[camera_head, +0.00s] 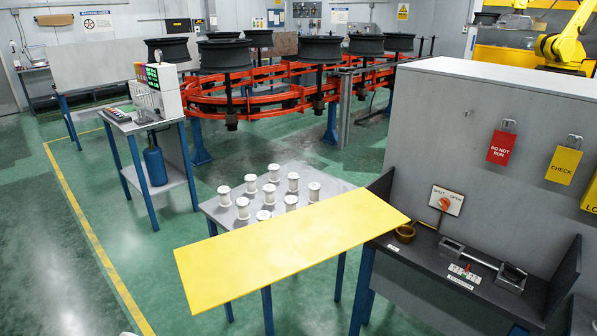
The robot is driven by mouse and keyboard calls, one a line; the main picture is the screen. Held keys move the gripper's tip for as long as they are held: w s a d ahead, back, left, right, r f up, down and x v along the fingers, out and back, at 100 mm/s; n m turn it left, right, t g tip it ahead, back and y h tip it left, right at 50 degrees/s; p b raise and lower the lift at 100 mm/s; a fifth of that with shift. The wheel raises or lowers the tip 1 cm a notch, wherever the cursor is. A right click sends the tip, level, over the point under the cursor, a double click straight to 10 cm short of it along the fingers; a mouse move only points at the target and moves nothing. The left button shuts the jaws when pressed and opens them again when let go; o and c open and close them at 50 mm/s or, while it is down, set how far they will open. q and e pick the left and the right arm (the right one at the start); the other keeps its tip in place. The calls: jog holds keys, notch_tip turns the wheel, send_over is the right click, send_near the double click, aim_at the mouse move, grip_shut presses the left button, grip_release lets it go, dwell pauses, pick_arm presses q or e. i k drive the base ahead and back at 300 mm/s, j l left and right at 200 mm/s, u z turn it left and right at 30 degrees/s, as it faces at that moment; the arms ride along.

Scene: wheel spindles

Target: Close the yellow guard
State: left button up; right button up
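The yellow guard (285,250) is a large flat yellow panel in the lower middle of the head view. It sticks out to the left from the dark bench and covers the near part of a grey table with white spools. Its right end lies by the left edge of the dark bench; whether it is hinged there I cannot tell. An orange knob (444,204) sits on a white plate marked SHUT and OPEN behind the bench. Neither of my grippers shows in the head view.
Several white spools (293,182) stand on the grey table (330,182). The dark bench (420,255) holds a brass-coloured ring (405,233) and small metal fixtures. A grey cabinet (450,125) with hanging tags rises behind it. Green floor is clear at left.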

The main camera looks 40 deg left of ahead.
aim_at(215, 271)
jog(key=k+j+z, duration=0.1)
jog(key=j, duration=0.35)
jog(key=k+j+z, duration=0.1)
jog(key=j, duration=0.35)
jog(key=k+j+z, duration=0.15)
jog(key=j, duration=0.25)
jog(key=j+z, duration=0.1)
jog(key=j, duration=0.35)
jog(key=k+j+z, duration=0.1)
jog(key=j, duration=0.3)
jog(key=k+j+z, duration=0.1)
jog(key=k+j, duration=0.15)
jog(key=k+j+z, duration=0.15)
jog(key=j, duration=0.85)
jog(key=k+j+z, duration=0.1)
jog(key=j, duration=0.4)
jog(key=k+j, duration=0.1)
jog(key=j, duration=0.4)
jog(key=k, duration=0.25)
jog(key=j+z, duration=0.05)
